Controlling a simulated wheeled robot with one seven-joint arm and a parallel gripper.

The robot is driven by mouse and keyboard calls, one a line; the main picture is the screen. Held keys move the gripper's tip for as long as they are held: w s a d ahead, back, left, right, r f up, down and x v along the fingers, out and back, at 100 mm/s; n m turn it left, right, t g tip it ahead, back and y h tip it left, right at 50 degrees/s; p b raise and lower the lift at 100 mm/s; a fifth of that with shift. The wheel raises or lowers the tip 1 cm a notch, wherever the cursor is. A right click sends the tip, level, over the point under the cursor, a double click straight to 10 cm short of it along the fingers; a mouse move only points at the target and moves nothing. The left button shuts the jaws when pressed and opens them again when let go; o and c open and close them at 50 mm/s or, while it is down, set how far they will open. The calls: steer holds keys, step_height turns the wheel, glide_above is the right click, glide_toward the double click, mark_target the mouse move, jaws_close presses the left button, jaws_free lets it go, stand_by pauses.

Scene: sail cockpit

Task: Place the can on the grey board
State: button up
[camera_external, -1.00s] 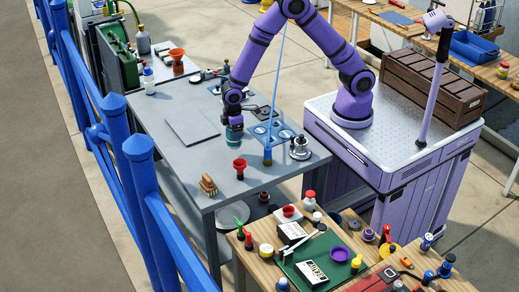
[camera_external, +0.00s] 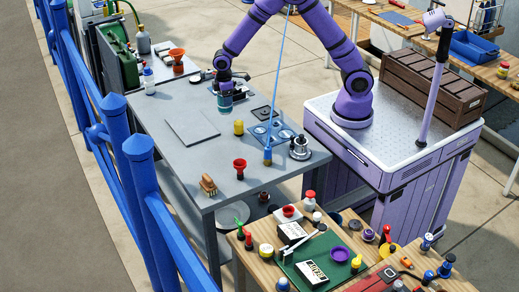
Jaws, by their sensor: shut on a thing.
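My gripper (camera_external: 224,92) is at the far part of the grey table, shut on a small teal can (camera_external: 225,103). The can is upright below the fingers, and its upper part is hidden by them. I cannot tell for sure how high it is above the table. The grey board (camera_external: 192,128) is a flat thin square lying on the table, to the left of and nearer than the can. The board is bare, and the can is apart from it.
A yellow can (camera_external: 238,128) stands right of the board. A red funnel (camera_external: 239,166), a brush (camera_external: 208,184), a blue pole base (camera_external: 267,156) and a metal fitting (camera_external: 299,147) are on the near side. A blue railing (camera_external: 135,170) runs along the left. The table left of the board is clear.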

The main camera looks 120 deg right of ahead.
steer(key=s+d, duration=0.2)
steer(key=d, duration=0.2)
glide_toward(191, 125)
steer(key=shift+a+f, duration=0.1)
steer(key=shift+f, duration=0.9)
steer(key=shift+f, duration=0.1)
steer(key=o, duration=1.1)
steer(key=shift+o, duration=0.2)
